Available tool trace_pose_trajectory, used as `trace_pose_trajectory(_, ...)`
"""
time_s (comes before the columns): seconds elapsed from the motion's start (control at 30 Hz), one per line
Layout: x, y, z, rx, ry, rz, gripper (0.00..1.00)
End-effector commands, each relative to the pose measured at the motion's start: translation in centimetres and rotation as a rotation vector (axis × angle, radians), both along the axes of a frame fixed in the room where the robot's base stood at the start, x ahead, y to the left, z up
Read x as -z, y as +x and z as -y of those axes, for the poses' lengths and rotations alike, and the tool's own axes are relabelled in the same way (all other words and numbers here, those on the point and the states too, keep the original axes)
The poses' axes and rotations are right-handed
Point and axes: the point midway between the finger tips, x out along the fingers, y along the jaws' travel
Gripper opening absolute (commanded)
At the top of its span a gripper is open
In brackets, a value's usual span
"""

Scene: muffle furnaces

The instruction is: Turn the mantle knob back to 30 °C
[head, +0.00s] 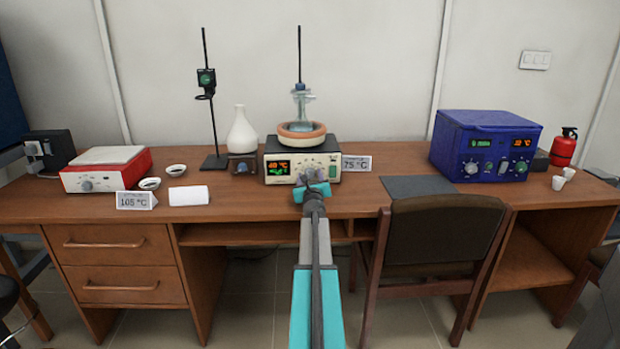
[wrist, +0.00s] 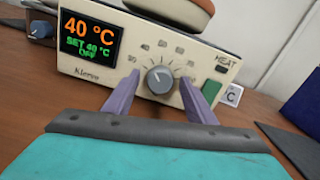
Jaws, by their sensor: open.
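The heating mantle (head: 277,165) stands in the middle of the desk, a cream box with an orange-brown bowl (head: 302,132) holding a glass flask (head: 301,100). In the wrist view its display (wrist: 90,37) reads 40 °C in orange, with "SET 40 °C" and apparently "OFF" in green below. The grey mantle knob (wrist: 161,79) sits at the centre of a dial on the front panel, its white mark pointing roughly up. My gripper (wrist: 160,98) is open, its two purple fingers apart below and to either side of the knob. A green switch (wrist: 213,93) lies right of the knob.
A "75 °C" sign (head: 357,163) stands right of the mantle, and a white flask (head: 241,132) and stand (head: 214,161) to its left. A red-and-white hotplate (head: 105,169) is far left, a blue furnace (head: 487,146) right. A chair (head: 440,240) stands in front.

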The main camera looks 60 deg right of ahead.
Motion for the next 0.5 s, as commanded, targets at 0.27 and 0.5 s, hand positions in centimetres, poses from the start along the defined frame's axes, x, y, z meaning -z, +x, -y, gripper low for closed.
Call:
trace_pose_trajectory(0.27, 0.00, 0.00, -0.01, 0.000, 0.000, 0.000, 0.44)
trace_pose_trajectory(0.5, 0.00, 0.02, -0.03, 0.000, 0.000, 0.000, 0.10)
